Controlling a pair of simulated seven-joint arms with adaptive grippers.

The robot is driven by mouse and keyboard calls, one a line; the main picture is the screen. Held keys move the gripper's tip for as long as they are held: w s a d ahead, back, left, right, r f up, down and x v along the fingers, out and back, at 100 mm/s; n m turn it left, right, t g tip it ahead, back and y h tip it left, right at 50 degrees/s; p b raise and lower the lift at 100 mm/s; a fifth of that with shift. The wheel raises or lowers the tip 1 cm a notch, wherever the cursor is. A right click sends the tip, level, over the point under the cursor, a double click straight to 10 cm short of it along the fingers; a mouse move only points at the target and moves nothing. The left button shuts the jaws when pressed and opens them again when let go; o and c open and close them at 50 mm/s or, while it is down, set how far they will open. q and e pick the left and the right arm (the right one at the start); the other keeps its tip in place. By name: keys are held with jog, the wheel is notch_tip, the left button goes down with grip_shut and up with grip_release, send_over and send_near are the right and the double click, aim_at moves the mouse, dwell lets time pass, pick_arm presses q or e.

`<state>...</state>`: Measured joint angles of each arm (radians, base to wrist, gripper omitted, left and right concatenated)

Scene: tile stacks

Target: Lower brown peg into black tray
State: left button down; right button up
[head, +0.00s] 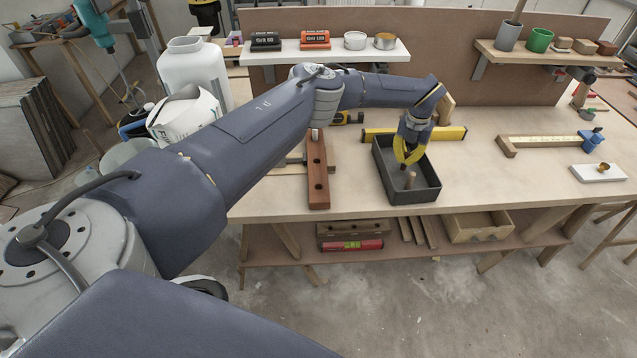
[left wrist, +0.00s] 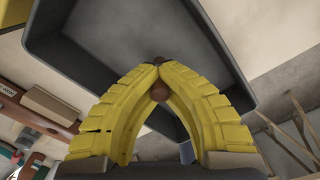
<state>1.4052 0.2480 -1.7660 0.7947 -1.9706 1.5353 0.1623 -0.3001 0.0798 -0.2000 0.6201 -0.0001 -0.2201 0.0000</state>
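The black tray (head: 428,193) lies on the workbench, open side up. In the left wrist view the black tray (left wrist: 85,62) fills much of the upper picture. My left gripper (head: 409,160), with yellow fingers, points down over the inside of the tray. Its fingers are closed around the brown peg (head: 410,181), whose lower part shows under the fingertips, within the tray walls. In the left wrist view the brown peg (left wrist: 159,91) shows between the converging yellow fingers (left wrist: 158,66). Whether the peg touches the tray floor I cannot tell. My right gripper is not in view.
A reddish-brown block with holes (head: 317,187) lies left of the tray. A yellow level (head: 447,133) lies just behind the tray. A wooden bar with a blue clamp (head: 545,141) and a white block (head: 599,173) lie to the right. The bench between them and the tray is clear.

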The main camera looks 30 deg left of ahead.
pick_arm(q)
jog(key=shift+f, duration=0.8)
dwell(0.5)
jog(key=c, duration=2.2)
grip_release()
jog(key=c, duration=1.5)
grip_release()
